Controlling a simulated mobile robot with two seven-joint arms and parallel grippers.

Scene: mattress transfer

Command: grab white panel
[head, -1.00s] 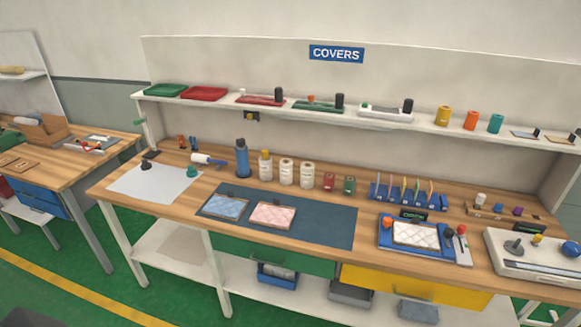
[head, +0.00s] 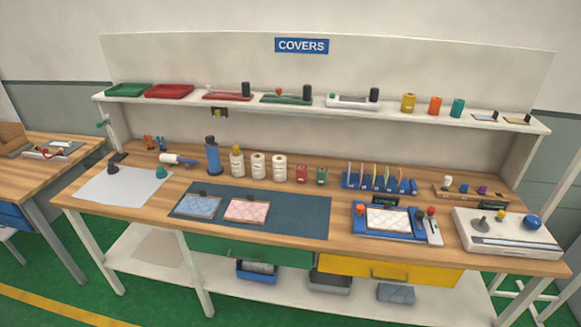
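A white quilted panel (head: 389,219) lies in a blue tray-like fixture (head: 366,230) on the right half of the wooden workbench. Red and orange knobs stand at the fixture's corners. A blue quilted panel (head: 199,206) and a pink quilted panel (head: 246,210) lie side by side on a dark mat (head: 300,218) left of it. Neither of my grippers shows in the head view.
A white console (head: 505,240) with a blue ball stands right of the fixture. A rack of coloured strips (head: 380,181) stands behind it. Bottles and spools (head: 258,166) line the bench's back, under a shelf (head: 300,104). A second table (head: 50,165) stands at left.

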